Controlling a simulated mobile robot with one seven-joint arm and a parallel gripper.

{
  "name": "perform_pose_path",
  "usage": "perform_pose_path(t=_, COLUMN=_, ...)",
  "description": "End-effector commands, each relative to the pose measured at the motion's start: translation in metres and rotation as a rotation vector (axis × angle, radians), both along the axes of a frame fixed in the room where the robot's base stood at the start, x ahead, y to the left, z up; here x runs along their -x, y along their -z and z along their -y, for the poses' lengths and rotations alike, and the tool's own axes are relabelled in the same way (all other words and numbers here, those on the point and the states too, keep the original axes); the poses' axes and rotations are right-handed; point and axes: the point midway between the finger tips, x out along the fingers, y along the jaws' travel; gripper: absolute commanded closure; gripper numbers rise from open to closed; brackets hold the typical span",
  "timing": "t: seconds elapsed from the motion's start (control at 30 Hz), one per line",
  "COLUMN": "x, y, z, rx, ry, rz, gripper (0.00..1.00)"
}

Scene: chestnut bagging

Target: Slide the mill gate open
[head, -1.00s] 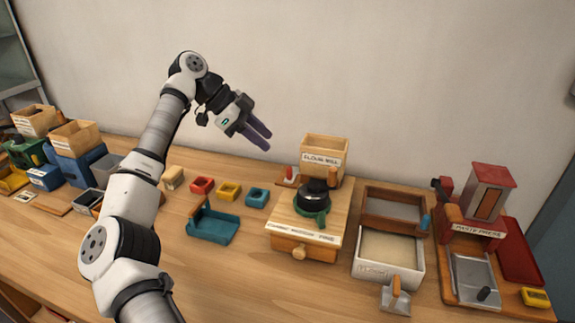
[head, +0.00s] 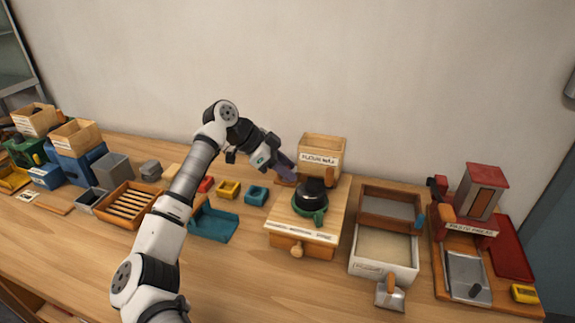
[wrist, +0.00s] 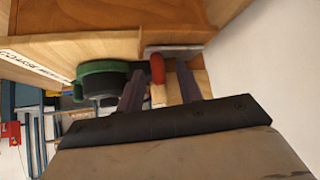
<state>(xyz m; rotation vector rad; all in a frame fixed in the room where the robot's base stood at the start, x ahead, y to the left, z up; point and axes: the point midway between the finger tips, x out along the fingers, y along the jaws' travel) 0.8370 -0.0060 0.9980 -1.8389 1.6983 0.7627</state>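The flour mill (head: 327,226) stands on the table right of centre, a wooden body with a labelled hopper (head: 320,160) and a black top with a green ring (head: 310,214). The mill gate's red handle (wrist: 157,68) shows in the wrist view beside a pale plate (wrist: 172,50) at the hopper's base. My gripper (head: 287,170) is at the left side of the hopper, covering the handle in the head view. In the wrist view my gripper (wrist: 159,74) is open, with one dark finger on each side of the red handle. Contact cannot be told.
A wooden-framed sieve box (head: 362,206) and a red press (head: 480,195) stand to the right. A teal tray (head: 212,223) and small coloured blocks (head: 228,189) lie to the left. The wall is close behind the mill.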

Motion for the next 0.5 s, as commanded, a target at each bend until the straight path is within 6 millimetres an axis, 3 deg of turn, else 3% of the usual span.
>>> perform_pose_path(t=0.37, x=-0.0002, y=0.0037, z=0.0042, rx=0.000, ry=0.001, rz=0.001, gripper=0.65)
perform_pose_path(t=0.5, x=-0.0001, y=0.0037, z=0.0041, rx=0.000, ry=0.001, rz=0.001, gripper=0.84)
